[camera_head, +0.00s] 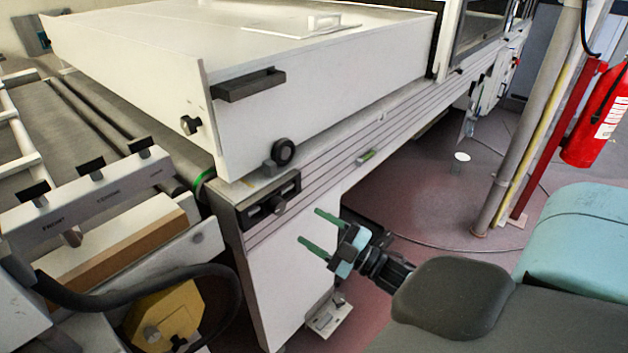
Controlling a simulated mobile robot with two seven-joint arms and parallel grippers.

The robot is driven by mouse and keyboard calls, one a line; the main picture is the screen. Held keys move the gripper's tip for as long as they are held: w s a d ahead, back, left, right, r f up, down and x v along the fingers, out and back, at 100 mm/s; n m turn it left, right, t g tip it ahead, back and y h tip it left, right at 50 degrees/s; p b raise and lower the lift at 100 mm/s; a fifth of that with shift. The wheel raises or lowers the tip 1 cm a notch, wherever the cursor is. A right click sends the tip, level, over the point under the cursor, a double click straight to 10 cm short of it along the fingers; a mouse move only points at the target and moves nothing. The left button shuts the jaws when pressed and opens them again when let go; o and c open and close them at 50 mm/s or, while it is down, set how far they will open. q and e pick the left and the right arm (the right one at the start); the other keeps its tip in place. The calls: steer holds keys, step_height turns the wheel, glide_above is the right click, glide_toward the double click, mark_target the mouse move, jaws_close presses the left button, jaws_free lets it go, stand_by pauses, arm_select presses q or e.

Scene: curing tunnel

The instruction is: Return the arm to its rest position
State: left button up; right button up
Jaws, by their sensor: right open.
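My right gripper (322,232) is in the lower middle of the head view, at the end of my dark right arm, which comes in from the lower right. Its two green fingers are apart and point left towards the white side panel of the machine. Nothing is between them. I cannot tell whether the fingertips touch the panel. My left gripper is not in the picture.
The large white curing tunnel (330,75) fills the middle and back. A dark handle (249,85) and a black knob (283,151) stick out from it. A red fire extinguisher (597,115) hangs at right by a grey post (528,125). Reddish floor (425,185) is open beyond my arm.

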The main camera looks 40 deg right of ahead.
steer(key=shift+f, duration=0.1)
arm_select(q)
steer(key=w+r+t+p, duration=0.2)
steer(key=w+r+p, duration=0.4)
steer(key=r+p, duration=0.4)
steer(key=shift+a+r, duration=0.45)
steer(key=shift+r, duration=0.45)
arm_select(e)
steer(key=s+a+f+m+g+h, duration=0.1)
steer(key=s+a+f+m+g, duration=0.2)
steer(key=s+a, duration=0.3)
steer(key=s+a+f+m+g+h, duration=0.2)
steer(key=s+a+f+m+g, duration=0.2)
steer(key=s, duration=1)
steer(key=s+a+f+m+g+h, duration=0.2)
steer(key=s+a+f+m+g, duration=0.2)
steer(key=s+a, duration=0.4)
steer(key=s+f, duration=0.1)
steer(key=s, duration=0.1)
steer(key=shift+s+m, duration=0.3)
steer(key=shift+s, duration=0.05)
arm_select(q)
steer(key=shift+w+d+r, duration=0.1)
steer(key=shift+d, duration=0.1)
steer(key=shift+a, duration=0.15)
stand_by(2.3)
